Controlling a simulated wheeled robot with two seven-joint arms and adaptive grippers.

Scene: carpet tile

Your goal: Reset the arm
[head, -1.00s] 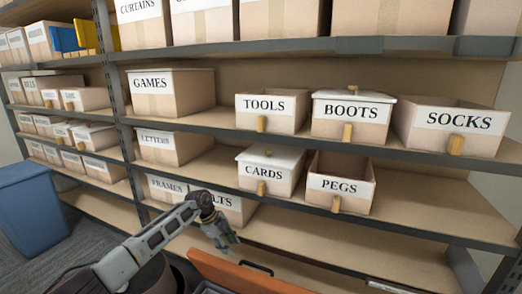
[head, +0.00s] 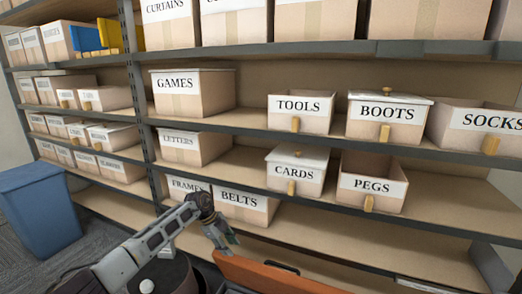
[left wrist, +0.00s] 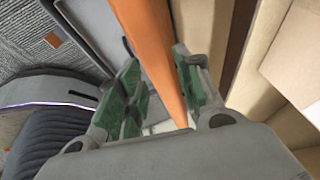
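My left arm comes in from the lower left in the head view. Its gripper (head: 222,238) hangs downward in front of the lower shelves, near the BELTS box (head: 245,207). In the left wrist view the two green-padded fingers (left wrist: 160,75) stand apart with nothing held between them. An orange panel (left wrist: 150,35) shows beyond the fingers; I cannot tell how far away it is. My right gripper is in neither view.
A shelf rack holds labelled boxes, among them GAMES (head: 192,93), CARDS (head: 297,170) and PEGS (head: 372,182). The orange panel (head: 265,278) with a dark handle lies just right of the gripper. A blue bin (head: 38,212) stands on the carpet at left.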

